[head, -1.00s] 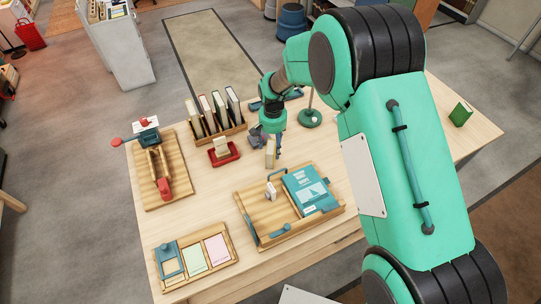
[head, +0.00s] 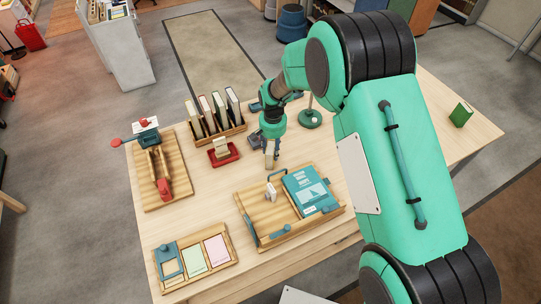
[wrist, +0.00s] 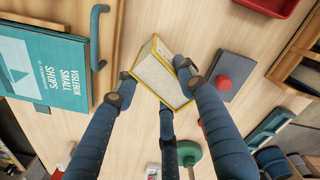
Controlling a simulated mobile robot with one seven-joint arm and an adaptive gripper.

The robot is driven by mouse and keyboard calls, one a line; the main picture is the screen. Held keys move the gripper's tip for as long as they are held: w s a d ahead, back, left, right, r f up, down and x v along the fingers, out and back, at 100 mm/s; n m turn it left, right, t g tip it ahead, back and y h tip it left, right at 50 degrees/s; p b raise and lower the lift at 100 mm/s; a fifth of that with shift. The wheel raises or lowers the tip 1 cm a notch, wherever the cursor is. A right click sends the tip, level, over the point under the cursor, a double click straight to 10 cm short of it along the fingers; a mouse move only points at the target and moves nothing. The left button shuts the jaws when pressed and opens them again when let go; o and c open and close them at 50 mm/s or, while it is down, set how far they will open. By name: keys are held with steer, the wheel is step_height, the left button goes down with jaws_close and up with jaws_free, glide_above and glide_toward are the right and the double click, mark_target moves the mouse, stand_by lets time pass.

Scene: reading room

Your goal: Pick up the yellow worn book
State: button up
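The yellow worn book (wrist: 160,76) stands on the table, its pale page edges framed by yellow covers.
A wooden tray (head: 256,239) with a teal book (head: 311,190) lies close in front. A red tray (head: 224,160) and a rack of upright books (head: 216,132) stand behind left. A grey pad with a red knob (wrist: 224,80) is close beside.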

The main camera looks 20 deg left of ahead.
steer(key=c, duration=0.5)
steer(key=shift+r, duration=0.15)
step_height(320, 180, up, 10)
steer(key=shift+f+p, duration=0.1)
steer(key=shift+p, duration=0.55)
